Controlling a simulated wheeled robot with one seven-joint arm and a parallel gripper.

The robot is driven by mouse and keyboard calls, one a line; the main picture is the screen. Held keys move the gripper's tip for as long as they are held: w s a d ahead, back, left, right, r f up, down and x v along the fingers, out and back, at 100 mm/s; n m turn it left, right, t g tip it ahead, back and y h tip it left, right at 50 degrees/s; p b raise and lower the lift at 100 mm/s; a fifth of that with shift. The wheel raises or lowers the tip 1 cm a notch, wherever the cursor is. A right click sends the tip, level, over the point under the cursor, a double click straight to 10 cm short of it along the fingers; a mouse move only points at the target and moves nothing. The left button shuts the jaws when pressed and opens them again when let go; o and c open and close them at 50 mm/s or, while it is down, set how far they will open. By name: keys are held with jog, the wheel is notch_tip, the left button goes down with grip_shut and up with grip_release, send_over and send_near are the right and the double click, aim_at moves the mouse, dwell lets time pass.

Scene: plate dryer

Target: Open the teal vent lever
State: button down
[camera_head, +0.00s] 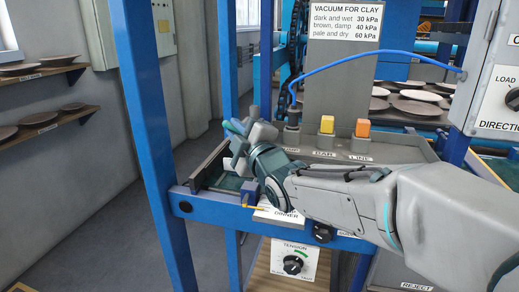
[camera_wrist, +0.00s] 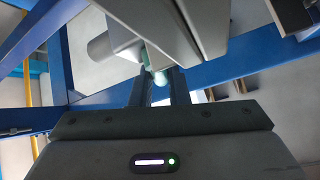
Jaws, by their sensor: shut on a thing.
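The teal vent lever (camera_head: 234,126) shows at the left end of the grey console in the head view, largely hidden by my gripper. My gripper (camera_head: 240,143) reaches it from the right, with my forearm across the front of the console. In the wrist view, a pale teal rod end (camera_wrist: 157,74) lies at the tips of the dark fingers of my gripper (camera_wrist: 163,84). The fingers are shut on it. A grey block hides much of the lever there, so its full angle cannot be told.
A blue upright post (camera_head: 148,100) stands just left of my gripper, joined to a blue front rail (camera_head: 225,208). Plate shelves (camera_head: 45,120) line the left wall. A tension dial (camera_head: 293,264) is below.

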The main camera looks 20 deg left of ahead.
jog(key=m+b, duration=0.1)
jog(key=b, duration=0.1)
jog(key=shift+f+t+y+b, duration=0.2)
jog(key=shift+t+y+b, duration=0.1)
jog(key=shift+y+b, duration=0.1)
jog(key=shift+d+r+b, duration=0.1)
jog(key=shift+r+b, duration=0.05)
jog(key=shift+b, duration=0.2)
jog(key=shift+r+m+t, duration=0.15)
jog(key=shift+m+t, duration=0.15)
jog(key=c, duration=1.4)
grip_release()
jog(key=shift+r, duration=0.1)
jog(key=shift+d, duration=0.15)
jog(key=v, duration=1.3)
jog(key=shift+s+d+f, duration=0.2)
jog(key=shift+d, duration=0.05)
